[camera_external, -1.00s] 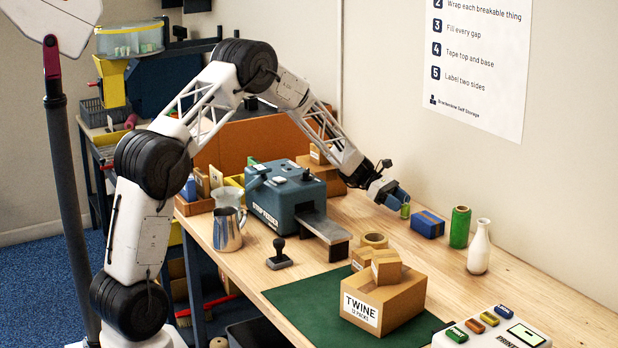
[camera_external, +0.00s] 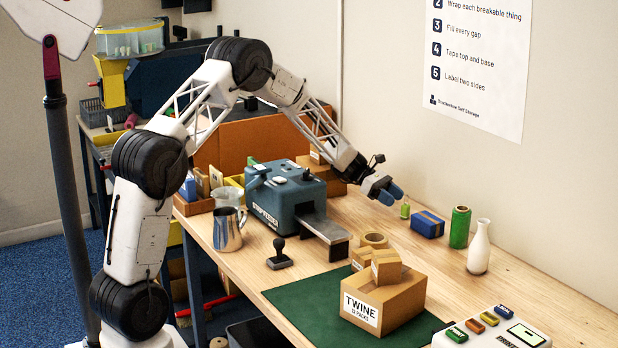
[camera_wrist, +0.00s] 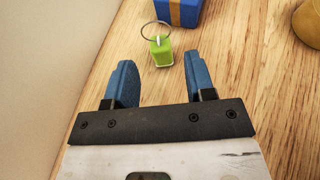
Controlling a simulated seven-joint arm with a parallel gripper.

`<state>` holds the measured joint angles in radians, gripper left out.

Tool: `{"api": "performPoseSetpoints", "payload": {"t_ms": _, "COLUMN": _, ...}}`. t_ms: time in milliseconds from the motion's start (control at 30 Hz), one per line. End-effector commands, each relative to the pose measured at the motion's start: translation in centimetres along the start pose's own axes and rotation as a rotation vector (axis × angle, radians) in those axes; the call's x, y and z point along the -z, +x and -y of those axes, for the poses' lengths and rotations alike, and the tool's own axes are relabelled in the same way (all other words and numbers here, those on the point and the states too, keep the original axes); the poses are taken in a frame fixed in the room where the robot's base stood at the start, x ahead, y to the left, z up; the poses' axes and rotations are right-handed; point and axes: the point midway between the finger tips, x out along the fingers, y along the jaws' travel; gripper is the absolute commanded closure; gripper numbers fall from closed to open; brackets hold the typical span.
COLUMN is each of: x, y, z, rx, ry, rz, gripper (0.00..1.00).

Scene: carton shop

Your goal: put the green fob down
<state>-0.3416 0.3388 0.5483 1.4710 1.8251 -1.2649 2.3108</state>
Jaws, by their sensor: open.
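The green fob (camera_external: 405,211) stands on the wooden bench, left of the blue box with a tan band. In the wrist view the fob (camera_wrist: 161,51) shows its metal ring at the far end, and it lies just beyond the gap between my fingertips. My gripper (camera_external: 391,193) is open and empty, a short way up and left of the fob in the external view. In the wrist view its two blue fingers (camera_wrist: 158,70) are spread wide, with neither touching the fob.
The blue box (camera_external: 428,224) is close to the fob, with a green cylinder (camera_external: 459,227) and a white bottle (camera_external: 479,247) to its right. A tape roll (camera_external: 374,240) and cartons (camera_external: 386,300) stand nearer the camera. Bare bench lies around the fob; the wall is behind.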

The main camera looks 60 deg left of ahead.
Motion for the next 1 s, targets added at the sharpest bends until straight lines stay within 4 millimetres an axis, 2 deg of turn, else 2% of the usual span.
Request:
{"api": "performPoseSetpoints", "payload": {"t_ms": 167, "x": -0.2, "y": 0.0, "z": 0.0, "rx": -0.006, "ry": -0.004, "rz": 0.000, "gripper": 0.50}}
{"api": "performPoseSetpoints", "payload": {"t_ms": 367, "x": -2.2, "y": -0.1, "z": 0.0, "rx": -0.072, "ry": -0.063, "rz": -0.003, "gripper": 0.50}}
{"api": "performPoseSetpoints", "payload": {"t_ms": 467, "x": -4.3, "y": -0.3, "z": 0.0, "rx": -0.143, "ry": -0.129, "rz": 0.000, "gripper": 0.50}}
{"api": "performPoseSetpoints", "payload": {"t_ms": 667, "x": -9.8, "y": -1.3, "z": 0.6, "rx": -0.346, "ry": -0.342, "rz": 0.034, "gripper": 0.50}}
{"api": "performPoseSetpoints", "payload": {"t_ms": 800, "x": -13.4, "y": -2.5, "z": 1.7, "rx": -0.498, "ry": -0.527, "rz": 0.087, "gripper": 0.50}}
{"api": "performPoseSetpoints", "payload": {"t_ms": 1000, "x": -17.7, "y": -4.9, "z": 4.2, "rx": -0.697, "ry": -0.806, "rz": 0.196, "gripper": 0.50}}
